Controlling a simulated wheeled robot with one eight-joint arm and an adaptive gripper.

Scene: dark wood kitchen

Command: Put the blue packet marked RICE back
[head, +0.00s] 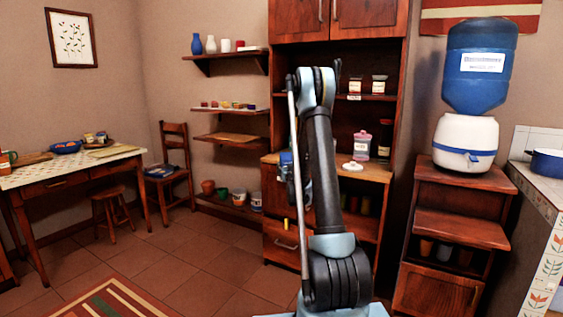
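A small blue-and-white thing (160,171), packet-like, lies on the seat of the wooden chair (174,150) at the left. Its lettering is too small to read, so I cannot tell if it is the RICE packet. My arm stands upright in the middle of the view, in front of the wooden cupboard. A small dark blue patch (285,160) shows just left of my arm at counter height; I cannot tell what it is. My gripper cannot be made out clearly; my own arm hides much of that area.
The cupboard's counter (374,173) holds a pink-lidded jar (362,145) and a dark bottle; jars stand on its upper shelf (372,97). Wall shelves (230,137) hang left of it. A table (70,172) and stool (112,212) stand left, a water dispenser (465,135) right. Floor at left centre is clear.

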